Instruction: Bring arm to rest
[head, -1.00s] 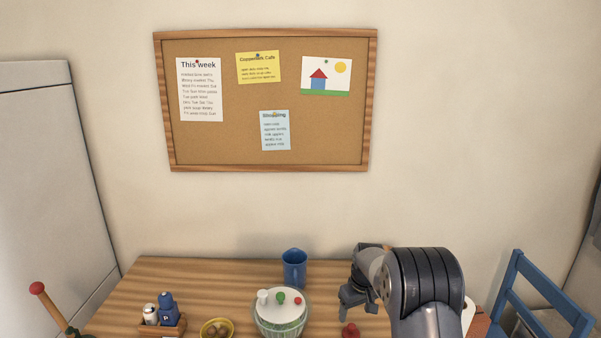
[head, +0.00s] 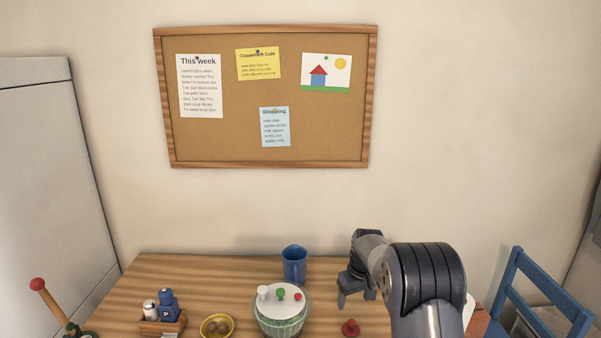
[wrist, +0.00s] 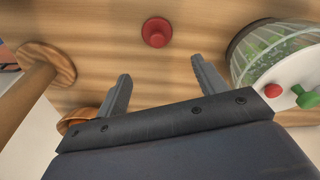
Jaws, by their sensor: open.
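My gripper (head: 357,297) is at the right part of the wooden table, above its surface, with my arm reaching in from the bottom right. In the wrist view my gripper (wrist: 160,82) has its two fingers spread apart with nothing between them. A small red knob-like object (head: 350,327) sits on the table below and near the fingers. It also shows beyond the fingertips in the wrist view (wrist: 157,32), apart from them.
A salad spinner (head: 281,312), a blue mug (head: 294,265), a yellow bowl (head: 217,328) and a wooden caddy (head: 162,327) with shakers stand on the table (head: 210,275). A blue chair (head: 540,290) is at right. A corkboard (head: 240,130) hangs behind.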

